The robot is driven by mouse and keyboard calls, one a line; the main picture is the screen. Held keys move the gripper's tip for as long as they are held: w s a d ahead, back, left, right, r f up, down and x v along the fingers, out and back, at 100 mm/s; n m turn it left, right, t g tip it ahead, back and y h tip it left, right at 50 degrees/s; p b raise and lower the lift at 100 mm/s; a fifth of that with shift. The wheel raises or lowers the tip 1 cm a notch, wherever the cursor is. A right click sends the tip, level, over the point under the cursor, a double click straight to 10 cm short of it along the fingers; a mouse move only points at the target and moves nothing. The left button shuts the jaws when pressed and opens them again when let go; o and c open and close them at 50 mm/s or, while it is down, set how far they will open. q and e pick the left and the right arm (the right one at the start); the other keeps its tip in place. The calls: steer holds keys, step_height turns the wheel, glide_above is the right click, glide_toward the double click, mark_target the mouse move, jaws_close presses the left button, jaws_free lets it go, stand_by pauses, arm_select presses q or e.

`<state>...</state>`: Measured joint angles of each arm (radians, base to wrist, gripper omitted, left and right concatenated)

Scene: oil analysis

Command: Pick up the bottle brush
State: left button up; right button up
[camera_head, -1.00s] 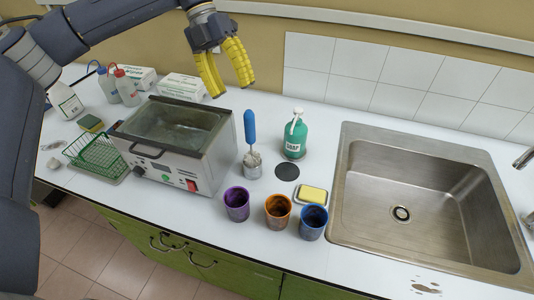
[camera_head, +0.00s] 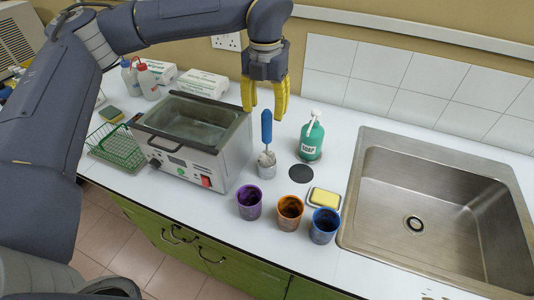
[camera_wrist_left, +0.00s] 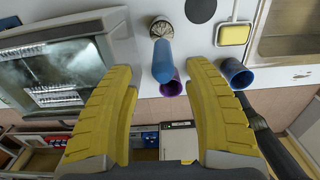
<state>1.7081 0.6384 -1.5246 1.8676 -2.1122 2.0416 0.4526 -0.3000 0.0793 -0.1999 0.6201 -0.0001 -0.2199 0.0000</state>
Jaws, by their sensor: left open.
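My left gripper (camera_head: 264,112) has yellow fingers and points down above the brush, around or just behind the handle top; I cannot tell the exact depth. It is open and empty, and its fingers (camera_wrist_left: 165,110) are wide apart in the wrist view. My right gripper does not show.
A water bath (camera_head: 190,150) stands left of the brush, with a green wire rack (camera_head: 118,148) beyond it. A green soap bottle (camera_head: 312,140) is close on the right. Purple (camera_head: 249,203), orange (camera_head: 289,213) and blue cups (camera_head: 324,226), a yellow sponge (camera_head: 323,198) and a sink (camera_head: 430,200) lie in front and right.

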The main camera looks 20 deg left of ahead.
mark_target(267, 133)
arm_select(q)
steer(key=shift+d+f, duration=0.2)
steer(key=shift+f, duration=4.1)
steer(key=shift+o, duration=0.3)
jaws_close()
